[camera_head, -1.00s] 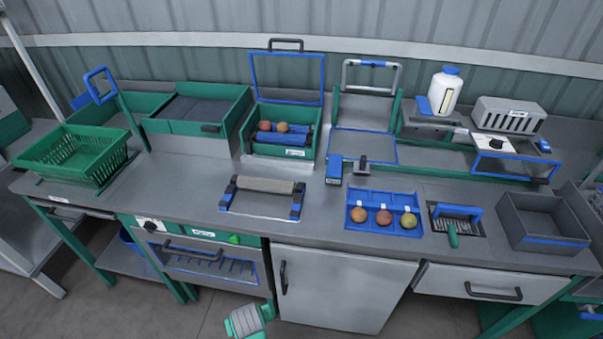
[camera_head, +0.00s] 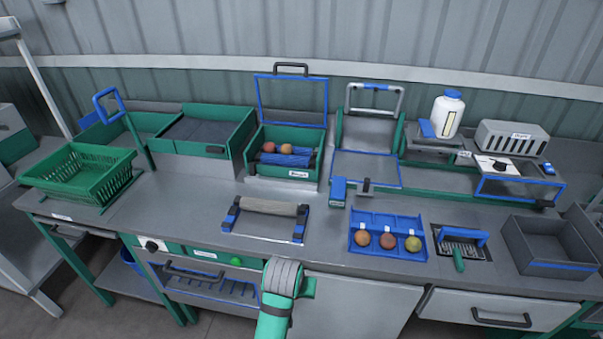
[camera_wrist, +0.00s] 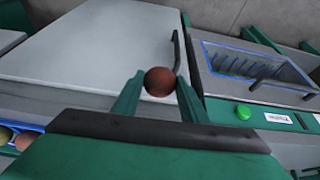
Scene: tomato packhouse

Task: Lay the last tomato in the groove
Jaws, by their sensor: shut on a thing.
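My gripper (camera_wrist: 157,92) is shut on a dark red tomato (camera_wrist: 159,82), held between its two green fingers. In the head view, part of my arm rises at the bottom middle, in front of the counter; the held tomato does not show there. The open green box (camera_head: 291,172) at the back middle holds two reddish tomatoes (camera_head: 268,147) (camera_head: 285,149) side by side at a blue insert (camera_head: 285,159). I cannot make out a groove clearly in it.
A blue tray (camera_head: 390,249) holds three tomatoes in a row. A grey roller frame (camera_head: 268,207) lies left of it on the counter. A green crate (camera_head: 80,172) stands far left and a grey bin (camera_head: 550,245) far right. The box's lid (camera_head: 291,100) stands up.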

